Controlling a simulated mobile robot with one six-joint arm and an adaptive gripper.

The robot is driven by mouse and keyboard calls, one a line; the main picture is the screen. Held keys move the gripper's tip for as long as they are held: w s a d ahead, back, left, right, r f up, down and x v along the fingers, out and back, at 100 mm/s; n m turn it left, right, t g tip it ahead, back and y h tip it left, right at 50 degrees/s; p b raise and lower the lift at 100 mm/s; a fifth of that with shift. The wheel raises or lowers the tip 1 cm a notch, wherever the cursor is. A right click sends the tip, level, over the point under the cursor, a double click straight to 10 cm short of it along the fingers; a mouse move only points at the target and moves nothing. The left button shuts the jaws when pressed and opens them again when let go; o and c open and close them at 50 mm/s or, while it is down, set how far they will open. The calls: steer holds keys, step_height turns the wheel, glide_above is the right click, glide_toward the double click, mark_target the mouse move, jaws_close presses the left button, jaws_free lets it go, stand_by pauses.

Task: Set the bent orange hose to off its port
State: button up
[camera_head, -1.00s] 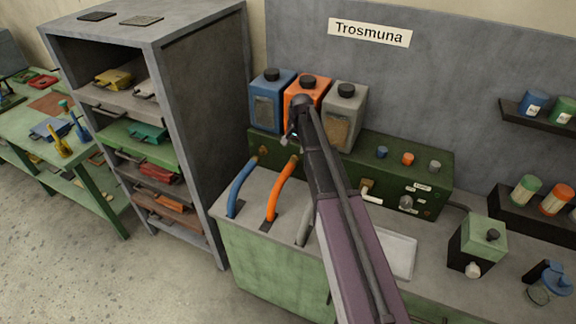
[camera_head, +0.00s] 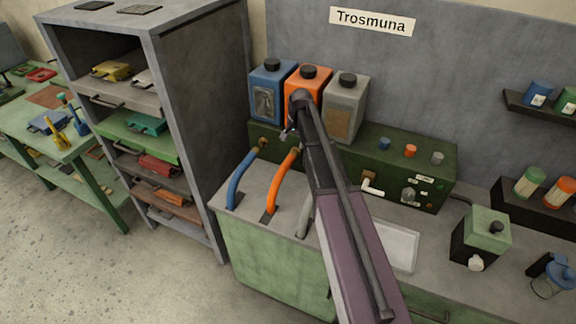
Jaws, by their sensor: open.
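The bent orange hose (camera_head: 278,188) rises from a dark slot in the bench top and curves up to the front of the green machine (camera_head: 428,180). Its upper end is at the machine front, close to my arm, and I cannot tell how it is seated there. My gripper (camera_head: 285,134) is open and small in view, just above the upper end of the orange hose, in front of the jugs. My arm hides part of the machine and most of the grey hose (camera_head: 304,216).
A blue hose (camera_head: 240,180) stands left of the orange one. Blue, orange (camera_head: 318,84) and grey (camera_head: 344,108) jugs stand on the machine. A tall grey shelf unit (camera_head: 205,130) is at left. A white tray (camera_head: 403,250) and a green-black box (camera_head: 480,238) are at right.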

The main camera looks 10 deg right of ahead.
mark_target(288, 160)
steer(key=shift+w+a+f+b, duration=0.2)
steer(key=shift+a+f+b, duration=0.05)
steer(key=shift+f+b, duration=1.55)
steer(key=shift+w+a+f+b, duration=0.15)
steer(key=shift+a+f+b, duration=0.05)
steer(key=shift+f+b, duration=1.65)
steer(key=shift+w+a+f+b, duration=0.2)
steer(key=shift+a+f+b, duration=0.05)
steer(key=shift+f+b, duration=1.55)
steer(key=shift+f, duration=0.15)
